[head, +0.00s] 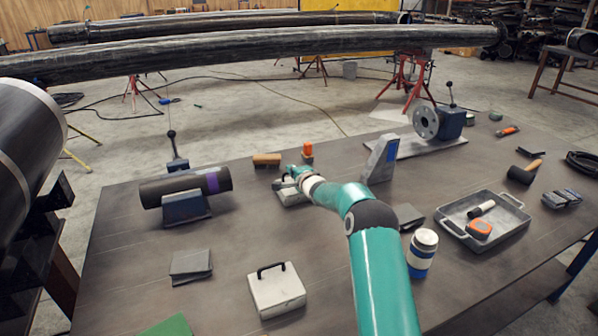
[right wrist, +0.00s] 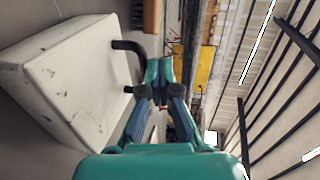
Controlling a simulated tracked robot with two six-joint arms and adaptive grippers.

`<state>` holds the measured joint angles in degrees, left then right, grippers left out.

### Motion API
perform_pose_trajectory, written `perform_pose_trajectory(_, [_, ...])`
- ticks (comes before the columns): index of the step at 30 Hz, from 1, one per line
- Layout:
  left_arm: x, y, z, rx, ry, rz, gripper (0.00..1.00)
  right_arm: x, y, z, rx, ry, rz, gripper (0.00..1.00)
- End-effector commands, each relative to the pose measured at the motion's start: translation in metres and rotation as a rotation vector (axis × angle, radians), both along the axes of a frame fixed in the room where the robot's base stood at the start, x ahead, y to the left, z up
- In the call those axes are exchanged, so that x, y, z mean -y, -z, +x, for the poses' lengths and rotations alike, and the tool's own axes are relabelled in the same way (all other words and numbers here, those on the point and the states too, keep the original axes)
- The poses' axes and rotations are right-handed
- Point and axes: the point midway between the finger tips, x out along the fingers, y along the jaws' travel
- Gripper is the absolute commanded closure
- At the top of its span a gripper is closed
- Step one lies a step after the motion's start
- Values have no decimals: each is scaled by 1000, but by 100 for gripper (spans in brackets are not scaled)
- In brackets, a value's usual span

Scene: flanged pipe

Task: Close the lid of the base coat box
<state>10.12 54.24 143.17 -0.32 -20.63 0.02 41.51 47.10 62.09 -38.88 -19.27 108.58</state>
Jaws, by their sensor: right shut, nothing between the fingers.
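A white box (head: 291,196) with a dark handle stands on the table under my right gripper, which partly hides it. In the right wrist view the white box (right wrist: 65,85) fills the left side, its black handle (right wrist: 128,50) beside the fingers. A second white box (head: 277,294) with a black handle stands at the front and looks closed. I can read no label telling which is the base coat box. My right gripper (head: 293,172) is shut and empty by the handle; its fingertips (right wrist: 158,70) show close to it. I cannot tell whether they touch. My left gripper is not in view.
A brush (head: 267,160) and an orange-capped item (head: 307,152) lie behind the far box. A dark pipe (head: 187,187) rests on a stand at left. A white jar (head: 422,252) and a metal tray (head: 484,224) are at right. The table between the boxes is clear.

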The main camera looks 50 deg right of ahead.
Motion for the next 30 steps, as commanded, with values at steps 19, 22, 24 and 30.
perform_pose_trajectory(19, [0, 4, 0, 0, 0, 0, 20, -3, -5, -6, 0, 1, -2, 100])
perform_pose_trajectory(22, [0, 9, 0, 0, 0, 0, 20, -11, -11, -9, 2, -3, -1, 100])
perform_pose_trajectory(24, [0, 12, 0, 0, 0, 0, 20, -20, -19, -12, 2, -8, 0, 100])
perform_pose_trajectory(30, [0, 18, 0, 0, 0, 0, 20, -31, -52, -35, 1, -8, -2, 100])
